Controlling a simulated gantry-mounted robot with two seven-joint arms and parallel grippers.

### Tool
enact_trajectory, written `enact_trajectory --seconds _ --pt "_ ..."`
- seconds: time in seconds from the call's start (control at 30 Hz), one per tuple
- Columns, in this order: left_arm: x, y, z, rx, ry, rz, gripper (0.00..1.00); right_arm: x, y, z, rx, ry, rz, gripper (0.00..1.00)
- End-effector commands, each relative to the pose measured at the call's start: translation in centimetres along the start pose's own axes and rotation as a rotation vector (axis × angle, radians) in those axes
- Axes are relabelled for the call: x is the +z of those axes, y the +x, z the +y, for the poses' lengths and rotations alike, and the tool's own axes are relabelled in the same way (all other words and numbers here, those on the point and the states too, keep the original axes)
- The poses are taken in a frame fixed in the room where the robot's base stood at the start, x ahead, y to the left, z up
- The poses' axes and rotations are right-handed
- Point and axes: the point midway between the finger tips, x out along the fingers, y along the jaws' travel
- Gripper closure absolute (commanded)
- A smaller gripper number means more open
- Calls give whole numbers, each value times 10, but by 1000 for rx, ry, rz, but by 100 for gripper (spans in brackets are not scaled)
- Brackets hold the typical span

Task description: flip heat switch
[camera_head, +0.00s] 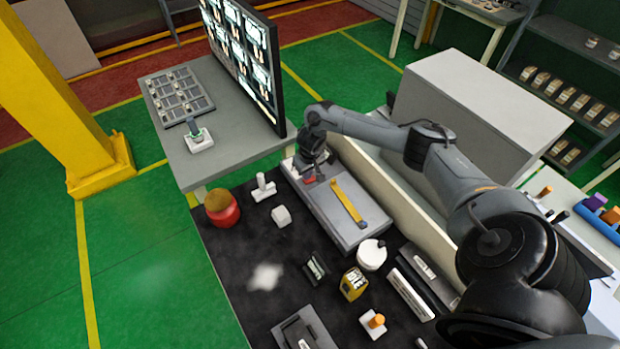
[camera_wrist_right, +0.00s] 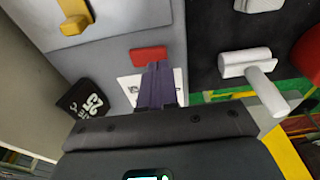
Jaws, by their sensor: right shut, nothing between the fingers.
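A grey box (camera_head: 335,215) lies on the black mat and carries a yellow bar (camera_head: 347,201) and a small red block (camera_head: 310,180) near its far end. In the right wrist view the red block (camera_wrist_right: 148,53) sits just beyond my fingertips, with a white plate (camera_wrist_right: 128,84) partly hidden behind the fingers. The yellow bar's end (camera_wrist_right: 76,24) shows at the upper left. My right gripper (camera_head: 314,174) is over the far end of the box, beside the red block. Its fingers are together and empty, as the wrist view (camera_wrist_right: 158,70) shows. I cannot tell whether they touch the plate. My left gripper is not in view.
A grey table (camera_head: 235,143) with a monitor (camera_head: 245,55) stands beyond the mat. A red round object (camera_head: 224,213), a white T-shaped piece (camera_head: 263,187) and a white cube (camera_head: 281,216) are left of the box. A beige wall (camera_head: 365,186) runs along its right.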

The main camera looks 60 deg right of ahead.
Motion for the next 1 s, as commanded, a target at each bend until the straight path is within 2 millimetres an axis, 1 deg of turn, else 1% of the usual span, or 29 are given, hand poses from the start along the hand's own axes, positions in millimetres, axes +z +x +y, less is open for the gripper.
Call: enact_trajectory --seconds 0.4,1.0 --pt "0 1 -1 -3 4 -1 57 0 1 0 0 0 0 100" --pt "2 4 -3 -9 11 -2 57 2 10 0 0 0 -1 100"
